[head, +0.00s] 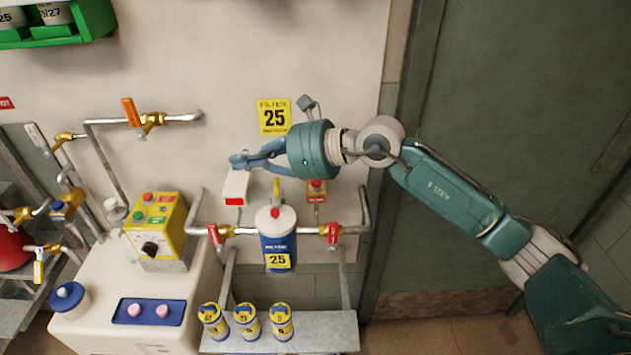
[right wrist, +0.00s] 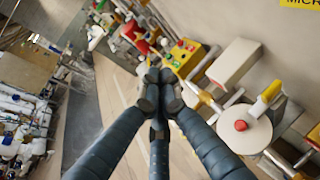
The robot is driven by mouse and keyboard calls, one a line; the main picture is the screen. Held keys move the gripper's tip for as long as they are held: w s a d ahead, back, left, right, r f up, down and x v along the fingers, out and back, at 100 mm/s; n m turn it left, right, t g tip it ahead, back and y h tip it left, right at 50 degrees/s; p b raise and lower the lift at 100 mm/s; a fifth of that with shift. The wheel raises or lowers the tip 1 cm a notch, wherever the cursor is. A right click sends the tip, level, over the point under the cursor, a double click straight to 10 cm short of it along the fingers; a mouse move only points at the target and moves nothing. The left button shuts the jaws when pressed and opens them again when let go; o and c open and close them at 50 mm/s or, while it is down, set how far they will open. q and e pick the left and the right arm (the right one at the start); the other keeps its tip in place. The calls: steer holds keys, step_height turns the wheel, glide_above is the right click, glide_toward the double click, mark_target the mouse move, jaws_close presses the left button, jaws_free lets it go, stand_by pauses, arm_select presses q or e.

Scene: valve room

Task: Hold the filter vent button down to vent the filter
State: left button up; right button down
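The filter (head: 277,250) is an upright blue canister with a white cap and a yellow "25" label. A small red button (head: 274,212) sits on its cap, and it also shows in the right wrist view (right wrist: 241,125). My right gripper (head: 238,160) is up and to the left of the cap, apart from the button. In the right wrist view its fingertips (right wrist: 160,88) are together with nothing between them. The button looks uncovered. My left gripper is in neither view.
A white box with a red label (head: 235,187) is below the right fingertips. Red-handled valves (head: 215,235) (head: 333,232) flank the filter. A yellow control box (head: 158,225) stands left. Several small canisters (head: 246,321) stand on the shelf below. A yellow lever (head: 276,187) rises behind the cap.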

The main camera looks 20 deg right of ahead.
steer(key=w+d+f+h, duration=0.1)
steer(key=w+d+h, duration=0.2)
steer(key=d, duration=0.5)
steer(key=w+d+f+h, duration=0.1)
steer(key=w+d+h, duration=0.2)
steer(key=d, duration=0.6)
steer(key=shift+t+h, duration=0.4)
steer(key=shift+h, duration=0.6)
steer(key=shift+f, duration=0.15)
steer(key=b, duration=0.4)
glide_above(318, 183)
step_height(318, 183, down, 8)
steer(key=shift+d+r, duration=0.1)
steer(key=shift+r, duration=0.05)
steer(key=shift+f+b, duration=0.5)
steer(key=shift+f, duration=0.1)
steer(key=shift+f+b, duration=0.3)
steer(key=shift+b, duration=0.3)
steer(key=shift+f+b, duration=0.6)
stand_by(0.9)
